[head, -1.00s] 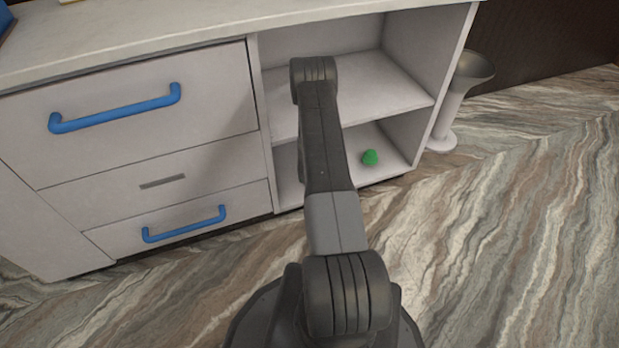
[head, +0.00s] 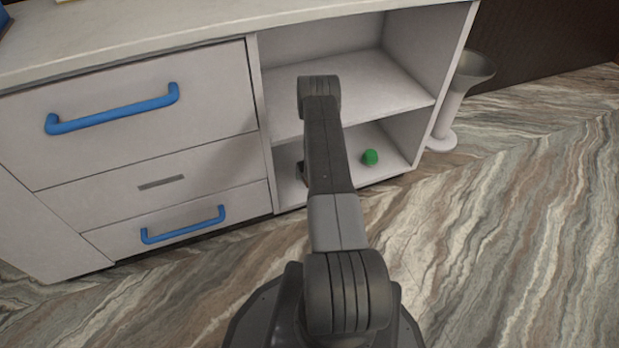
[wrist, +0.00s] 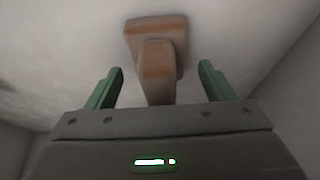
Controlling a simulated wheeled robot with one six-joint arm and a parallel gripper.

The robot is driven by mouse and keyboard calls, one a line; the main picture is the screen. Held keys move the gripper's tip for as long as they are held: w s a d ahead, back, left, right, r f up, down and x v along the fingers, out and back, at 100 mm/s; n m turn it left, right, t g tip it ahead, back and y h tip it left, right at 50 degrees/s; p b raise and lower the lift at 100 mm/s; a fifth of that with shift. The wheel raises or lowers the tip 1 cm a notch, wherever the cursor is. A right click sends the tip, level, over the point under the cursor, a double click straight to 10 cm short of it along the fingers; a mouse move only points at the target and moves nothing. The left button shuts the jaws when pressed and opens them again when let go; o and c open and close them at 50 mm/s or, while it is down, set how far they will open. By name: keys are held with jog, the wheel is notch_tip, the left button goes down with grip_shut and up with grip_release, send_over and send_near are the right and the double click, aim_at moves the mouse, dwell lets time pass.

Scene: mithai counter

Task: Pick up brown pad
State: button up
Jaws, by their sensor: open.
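The brown pad (wrist: 155,32) shows in the wrist view as a flat, rounded brown piece with a narrower brown block (wrist: 157,72) standing out from it towards me. It lies against a pale surface. My gripper (wrist: 161,67) is open, with one green finger on each side of the block. Gaps show between the block and both fingers. The block's near end is hidden by the gripper body. In the head view my arm hides the pad and most of the gripper.
The open cabinet has an upper shelf (head: 385,85) and a lower shelf (head: 385,178). A green object (head: 370,157) sits on the lower one. Drawers with blue handles (head: 112,110) are at left. A grey stand (head: 445,135) is right of the cabinet. The floor at right is clear.

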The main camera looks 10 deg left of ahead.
jog(key=shift+f, duration=0.15)
jog(key=c, duration=1.1)
jog(key=shift+o, duration=0.2)
notch_tip(320, 180, up, 4)
jog(key=shift+w+f+p, duration=0.1)
jog(key=shift+p, duration=1)
jog(key=shift+s+d+f+b, duration=0.1)
jog(key=shift+s+d+b, duration=0.3)
jog(key=shift+s, duration=0.25)
jog(key=shift+s+d+f+b, duration=0.1)
jog(key=shift+s+d+b, duration=0.25)
jog(key=shift+s, duration=0.3)
jog(key=s+d+p, duration=0.1)
jog(key=s+d, duration=0.7)
jog(key=s, duration=0.4)
jog(key=shift+s+d+p, duration=0.2)
jog(key=shift+d+p, duration=0.1)
jog(key=shift+p, duration=0.05)
